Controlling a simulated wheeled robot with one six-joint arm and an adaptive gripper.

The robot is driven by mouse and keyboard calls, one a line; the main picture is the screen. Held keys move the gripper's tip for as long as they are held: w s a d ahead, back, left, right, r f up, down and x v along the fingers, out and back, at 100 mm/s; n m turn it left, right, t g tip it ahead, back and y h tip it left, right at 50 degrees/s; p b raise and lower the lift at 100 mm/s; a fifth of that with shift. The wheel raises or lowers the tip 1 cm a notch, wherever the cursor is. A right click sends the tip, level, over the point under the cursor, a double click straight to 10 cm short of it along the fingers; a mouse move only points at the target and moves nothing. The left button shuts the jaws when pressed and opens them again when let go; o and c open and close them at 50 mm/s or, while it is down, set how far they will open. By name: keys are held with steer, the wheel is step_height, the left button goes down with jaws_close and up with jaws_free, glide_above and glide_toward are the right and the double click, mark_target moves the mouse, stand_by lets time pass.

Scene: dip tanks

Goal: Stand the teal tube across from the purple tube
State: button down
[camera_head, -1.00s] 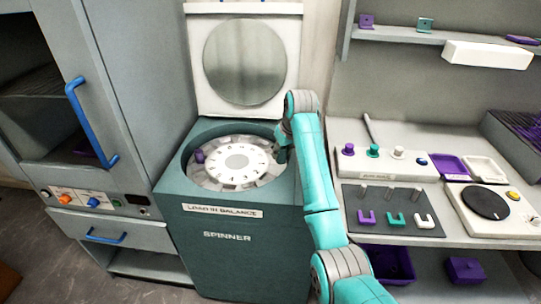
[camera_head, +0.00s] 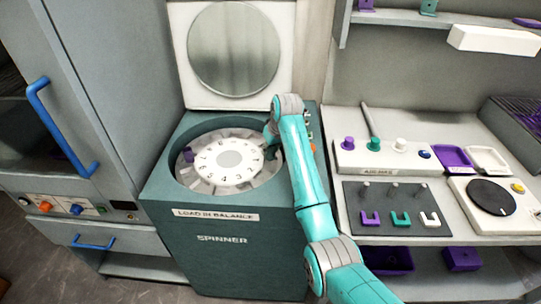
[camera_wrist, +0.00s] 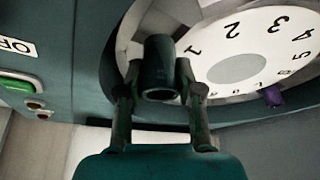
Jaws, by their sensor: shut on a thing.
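The teal tube (camera_wrist: 160,70) is dark and short. My gripper (camera_wrist: 160,88) is shut on it, one finger on each side, in the wrist view. In the head view my gripper (camera_head: 271,138) is at the right side of the spinner bowl, and the tube there is mostly hidden by my arm. The purple tube (camera_head: 188,155) stands at the left edge of the numbered white rotor (camera_head: 229,177). It also shows in the wrist view (camera_wrist: 273,97) beyond the rotor's far edge. I cannot tell whether the teal tube touches a slot.
The spinner (camera_head: 225,265) has its lid (camera_head: 178,75) raised behind the bowl. A green button (camera_wrist: 18,86) is on its side panel. A grey cabinet with a blue handle (camera_head: 60,130) stands left. A bench with purple, teal and white pieces is at right, below a shelf (camera_head: 400,22).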

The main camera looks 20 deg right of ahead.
mark_target(272, 152)
steer(key=shift+f, duration=1.6)
steer(key=shift+f, duration=0.15)
steer(key=c, duration=0.7)
jaws_free()
steer(key=shift+c, duration=0.2)
steer(key=v, duration=1.2)
